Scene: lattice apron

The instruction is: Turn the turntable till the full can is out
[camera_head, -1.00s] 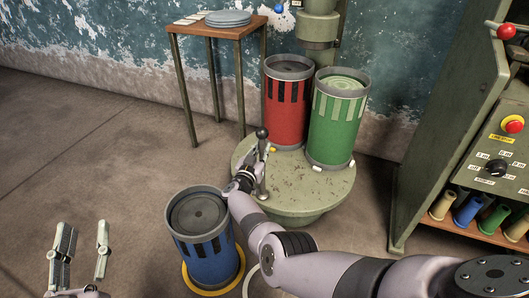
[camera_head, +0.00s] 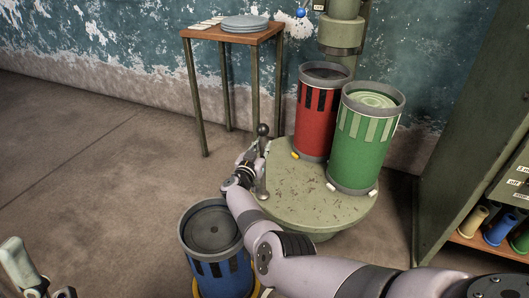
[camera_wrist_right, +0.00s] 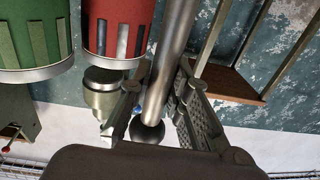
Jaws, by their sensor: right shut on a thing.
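The turntable (camera_head: 308,203) is a round, worn pale-green plate. A red can (camera_head: 312,128) with a dark, low-looking inside stands at its back. A green can (camera_head: 361,150), full of pale coiled material to the rim, stands at its right. My right gripper (camera_head: 256,160) is shut on the turntable's upright handle (camera_head: 263,145), below its dark ball knob. The right wrist view, upside down, shows the handle rod (camera_wrist_right: 170,58) between the fingers, with the green can (camera_wrist_right: 32,35) and red can (camera_wrist_right: 117,28) beyond. My left gripper (camera_head: 22,268) is partly cut off at the bottom left.
A blue can (camera_head: 218,270) with a grey top stands on a yellow floor ring (camera_head: 197,290), close to my right arm. A small table (camera_head: 257,37) with grey discs stands at the back left. A green machine column (camera_head: 343,35) rises behind the cans. A cabinet (camera_head: 465,130) stands right.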

